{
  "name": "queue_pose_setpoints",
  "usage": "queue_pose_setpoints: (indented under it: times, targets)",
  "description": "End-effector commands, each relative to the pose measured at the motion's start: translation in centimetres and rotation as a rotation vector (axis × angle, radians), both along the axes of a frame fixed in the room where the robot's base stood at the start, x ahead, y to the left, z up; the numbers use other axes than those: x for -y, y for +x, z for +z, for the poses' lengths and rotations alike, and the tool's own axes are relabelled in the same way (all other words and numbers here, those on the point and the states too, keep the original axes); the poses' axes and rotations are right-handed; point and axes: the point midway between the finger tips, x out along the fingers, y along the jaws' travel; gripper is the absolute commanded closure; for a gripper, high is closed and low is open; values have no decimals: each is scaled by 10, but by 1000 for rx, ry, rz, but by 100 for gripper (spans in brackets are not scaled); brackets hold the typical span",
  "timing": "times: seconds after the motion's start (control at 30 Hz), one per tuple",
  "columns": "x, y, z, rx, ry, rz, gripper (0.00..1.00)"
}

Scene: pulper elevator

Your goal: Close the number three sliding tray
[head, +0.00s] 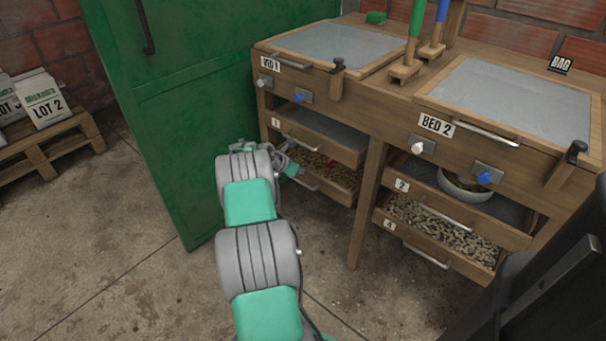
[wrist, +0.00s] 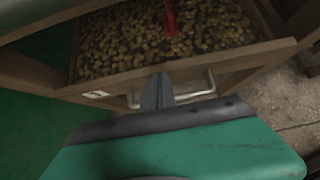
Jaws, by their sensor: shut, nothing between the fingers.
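The lower left tray (head: 340,193) sits under the tray marked 1 and is pulled out, so its brown beans show. My arm hides part of its front and any number on it in the head view. In the wrist view, its wooden front (wrist: 205,66) has a pale label (wrist: 96,94), too small to read, and a metal bar handle (wrist: 200,92). My gripper (head: 293,168) is shut and empty at this tray front. In the wrist view, its fingers (wrist: 158,88) point at the front beside the handle; whether they touch it I cannot tell.
Tray 1 (head: 318,140) is directly above. Tray 2 (head: 450,208) holds a bowl (head: 466,186), and tray 4 (head: 440,245) holds beans. A green door (head: 190,110) stands close left of my arm. A red item (wrist: 170,18) stands in the beans. Floor in front is clear.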

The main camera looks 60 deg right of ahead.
Motion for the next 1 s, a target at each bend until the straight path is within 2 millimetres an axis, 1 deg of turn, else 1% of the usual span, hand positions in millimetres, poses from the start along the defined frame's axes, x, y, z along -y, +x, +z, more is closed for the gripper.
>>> queue_pose_setpoints:
  times: [0.4, 0.47, 0.53, 0.57, 0.63, 0.73, 0.77, 0.9, 1.0]
  targets:
    - [6, -2, 3, 5, -9, -1, 100]
    - [5, -2, 4, 5, -10, -3, 100]
    - [0, -1, 6, 3, -9, -2, 100]
    - [-4, -1, 8, 3, -8, -1, 100]
    - [-18, 2, 10, 1, -4, 2, 100]
    - [-44, 9, 13, -1, -1, 9, 100]
    - [-49, 12, 20, 3, -5, 8, 100]
    - [-77, 17, 46, 2, -2, 8, 100]
    - [-93, 21, 60, 2, -1, 8, 100]
